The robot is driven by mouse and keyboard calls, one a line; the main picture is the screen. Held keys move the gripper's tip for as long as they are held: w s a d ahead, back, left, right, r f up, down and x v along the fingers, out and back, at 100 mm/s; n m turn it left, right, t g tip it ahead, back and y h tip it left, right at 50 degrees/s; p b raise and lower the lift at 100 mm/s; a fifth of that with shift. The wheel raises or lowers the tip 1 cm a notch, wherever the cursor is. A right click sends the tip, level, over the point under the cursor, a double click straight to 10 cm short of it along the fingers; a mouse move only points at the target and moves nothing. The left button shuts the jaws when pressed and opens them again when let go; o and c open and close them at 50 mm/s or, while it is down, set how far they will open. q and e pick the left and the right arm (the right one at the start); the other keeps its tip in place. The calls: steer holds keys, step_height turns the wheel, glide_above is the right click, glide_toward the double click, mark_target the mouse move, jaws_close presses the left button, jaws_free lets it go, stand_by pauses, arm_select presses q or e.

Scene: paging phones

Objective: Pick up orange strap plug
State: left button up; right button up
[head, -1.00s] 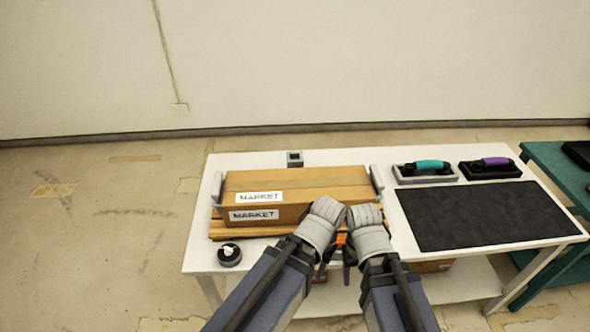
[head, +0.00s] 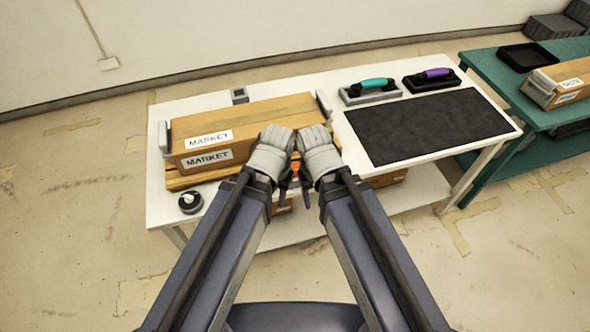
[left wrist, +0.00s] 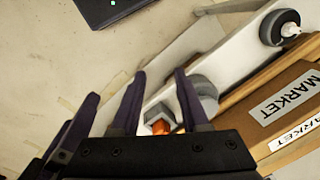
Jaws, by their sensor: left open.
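A small orange piece (head: 295,170), which looks like the orange strap plug, shows between my two hands at the front edge of the boxes on the white table. In the left wrist view the orange plug (left wrist: 160,127) sits beside a white and grey part, partly hidden by my gripper body. My left gripper (left wrist: 160,76) is open, its two dark fingers either side of the plug in the picture, with no contact visible. In the head view my left gripper (head: 282,185) is left of the plug. My right gripper (head: 305,184) is close on the right; its jaws are mostly hidden.
Cardboard boxes labelled MARKET (head: 240,125) lie on a wooden base between grey end pieces. A black roll (head: 190,202) lies front left. A black mat (head: 425,125), a teal-handled tool (head: 372,88) and a purple-handled tool (head: 432,78) lie right. A teal table (head: 505,90) stands beyond.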

arm_select(q)
steer(key=shift+o, duration=1.2)
steer(key=shift+w+d, duration=0.1)
steer(key=shift+w, duration=0.2)
steer(key=o, duration=0.3)
steer(key=w+d+f+m+h+b, duration=0.1)
steer(key=w+d+m+h, duration=0.1)
steer(key=w+m, duration=0.2)
steer(key=shift+w+m, duration=0.3)
steer(key=shift+w, duration=0.65)
steer(key=m+t+h, duration=0.2)
steer(key=m+h, duration=0.2)
steer(key=m, duration=0.2)
glide_toward(295, 166)
steer(key=x, duration=0.3)
steer(key=b+x, duration=0.6)
steer(key=b, duration=0.1)
steer(key=shift+w+d+f+b, duration=0.1)
steer(key=shift+w+f+b, duration=0.05)
steer(key=shift+f+b, duration=0.2)
steer(key=shift+d+f, duration=0.2)
steer(key=shift+f, duration=0.2)
steer(key=shift+r, duration=0.1)
